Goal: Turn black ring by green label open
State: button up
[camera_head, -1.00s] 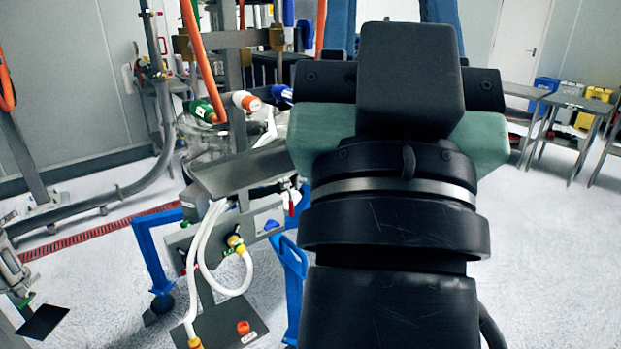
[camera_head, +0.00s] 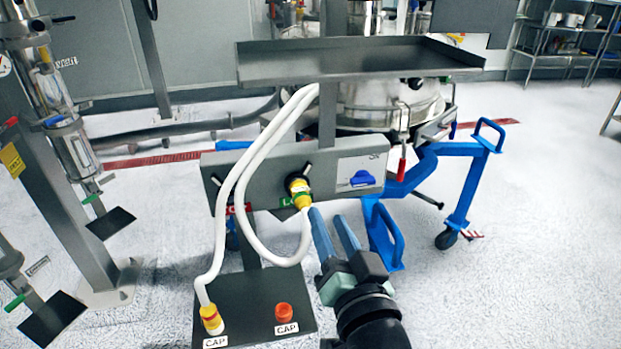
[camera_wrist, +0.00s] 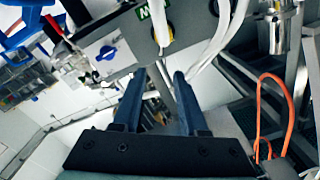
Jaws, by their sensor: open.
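The black ring (camera_head: 293,179) is at the grey panel (camera_head: 235,172), around the top of a yellow hose fitting (camera_head: 301,193). The green label (camera_head: 287,202) is just left of and below it. In the wrist view the green label (camera_wrist: 144,13) is at the top, beside a white hose (camera_wrist: 161,22); I cannot make out the ring clearly there. My gripper (camera_head: 328,214) is open, its two blue fingers pointing up toward the panel. It is below and right of the ring and looks empty. The fingers (camera_wrist: 160,75) also show in the wrist view.
A blue knob (camera_head: 360,178) sits on the panel right of the ring. White hoses (camera_head: 232,205) loop down to a dark plate (camera_head: 250,288) with an orange cap (camera_head: 285,313). A dark tray (camera_head: 350,60) overhangs the panel. A blue wheeled frame (camera_head: 465,190) stands right.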

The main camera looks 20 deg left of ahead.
aim_at(307, 170)
jog(key=x, duration=1.2)
jog(key=shift+a+r, duration=0.1)
jog(key=shift+a, duration=0.05)
grip_shut()
